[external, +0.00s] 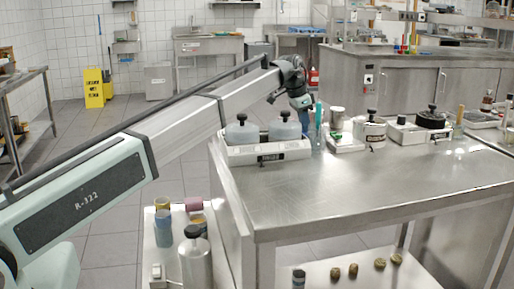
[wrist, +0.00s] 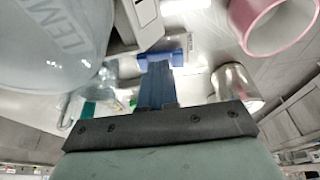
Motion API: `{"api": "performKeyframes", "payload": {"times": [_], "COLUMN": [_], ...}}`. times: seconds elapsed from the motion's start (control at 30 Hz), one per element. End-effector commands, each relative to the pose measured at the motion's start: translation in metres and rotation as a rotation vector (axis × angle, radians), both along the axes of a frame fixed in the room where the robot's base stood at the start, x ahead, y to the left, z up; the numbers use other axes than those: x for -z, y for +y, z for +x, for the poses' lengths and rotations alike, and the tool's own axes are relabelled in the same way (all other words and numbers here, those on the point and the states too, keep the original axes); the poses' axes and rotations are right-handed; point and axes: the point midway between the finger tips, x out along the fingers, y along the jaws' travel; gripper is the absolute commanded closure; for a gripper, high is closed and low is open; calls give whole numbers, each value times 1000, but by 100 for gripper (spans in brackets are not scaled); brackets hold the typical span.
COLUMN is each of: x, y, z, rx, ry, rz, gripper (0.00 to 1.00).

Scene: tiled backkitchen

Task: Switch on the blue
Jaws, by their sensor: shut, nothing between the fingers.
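My gripper (external: 304,107) points down over the back left of the steel table, close behind a white base unit (external: 270,154) bearing two grey-blue lidded containers (external: 242,134) with black knobs. In the wrist view its blue fingers (wrist: 160,62) are together, with nothing visible between them. A large pale grey-blue vessel with lettering (wrist: 55,40) fills the upper left of the wrist view, beside the fingers. No switch is clearly readable, and I cannot tell which blue thing is meant.
A pink-rimmed vessel (wrist: 272,24) and a metal cup (wrist: 232,82) are right of the fingers in the wrist view. Two white appliances (external: 345,143) (external: 418,133) stand along the table's back. The steel tabletop (external: 340,190) is clear in front.

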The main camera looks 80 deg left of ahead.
Motion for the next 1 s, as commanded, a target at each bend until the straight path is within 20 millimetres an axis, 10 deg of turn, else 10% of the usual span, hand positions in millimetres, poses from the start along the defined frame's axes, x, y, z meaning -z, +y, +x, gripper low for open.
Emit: {"api": "performKeyframes", "payload": {"times": [0.37,1.0], "x": [-11,-116], "y": [-2,-23], "z": [0,-23], "rx": [0,0], "ry": [-1,-1], "rz": [0,1], "gripper": [100,100]}}
